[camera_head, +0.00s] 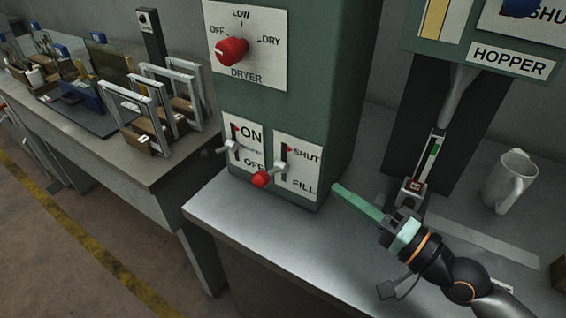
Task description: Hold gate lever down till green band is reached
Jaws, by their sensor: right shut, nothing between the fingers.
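The gate lever (262,179) has a red ball knob and sticks out of a slot in a white plate marked SHUT above and FILL below, on the green machine. Its exact place along the slot is hard to tell. A narrow upright gauge (436,150) with a green band stands under the hopper, right of the machine. My right gripper (337,188) has long green fingers, shut and empty. Their tips are to the right of the red knob, apart from it, near the machine's lower right corner. My left gripper is not in view.
A black-knobbed ON/OFF lever (208,154) is close left of the gate lever. A red dryer dial (232,51) is above. A white mug (509,181) stands at right. A side bench (110,160) holds metal frames. The grey table (270,240) is clear in front.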

